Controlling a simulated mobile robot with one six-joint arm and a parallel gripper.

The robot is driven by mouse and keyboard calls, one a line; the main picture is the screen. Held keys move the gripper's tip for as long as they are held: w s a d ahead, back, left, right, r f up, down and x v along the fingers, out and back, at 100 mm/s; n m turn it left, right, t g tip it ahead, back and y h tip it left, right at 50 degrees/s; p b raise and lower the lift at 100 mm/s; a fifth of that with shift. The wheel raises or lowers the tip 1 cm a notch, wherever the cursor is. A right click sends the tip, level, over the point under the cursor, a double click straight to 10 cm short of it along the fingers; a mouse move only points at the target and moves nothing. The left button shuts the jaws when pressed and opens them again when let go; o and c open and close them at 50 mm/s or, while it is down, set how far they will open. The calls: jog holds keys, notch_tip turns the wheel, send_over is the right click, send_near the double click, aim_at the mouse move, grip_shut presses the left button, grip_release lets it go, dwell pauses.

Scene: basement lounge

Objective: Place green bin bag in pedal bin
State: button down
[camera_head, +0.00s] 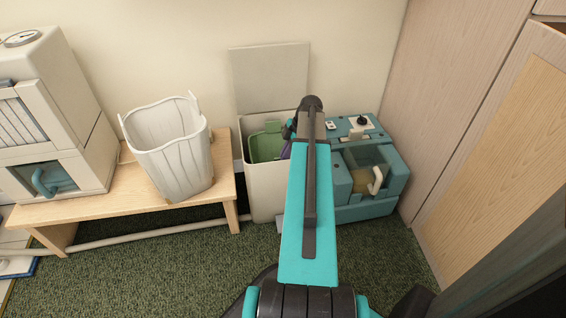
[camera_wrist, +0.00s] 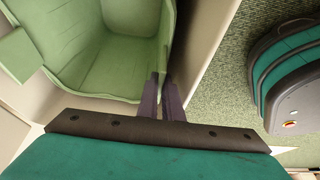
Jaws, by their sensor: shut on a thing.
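The green bin bag (camera_head: 266,146) shows inside the mouth of the cream pedal bin (camera_head: 262,195), whose lid (camera_head: 270,78) stands open against the wall. In the wrist view the bag (camera_wrist: 105,65) is open-topped, with a folded flap at its left. My gripper (camera_wrist: 161,96) is shut on the bag's right wall, its dark purple fingers either side of it. The cream bin wall (camera_wrist: 207,35) lies just right of the bag. In the head view my arm hides most of the gripper and the bin's right side. I cannot tell whether the bag rests on the bin's floor.
A white crinkled, open-topped bag (camera_head: 168,150) stands on a wooden bench (camera_head: 95,208) left of the bin. A teal machine (camera_head: 375,190) stands close on the right, before the wooden panels (camera_head: 455,110). Green carpet (camera_head: 180,265) in front is clear.

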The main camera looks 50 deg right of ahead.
jog(key=shift+f, duration=0.45)
jog(key=c, duration=2.2)
grip_release()
jog(key=p+v, duration=0.4)
jog(key=v, duration=0.8)
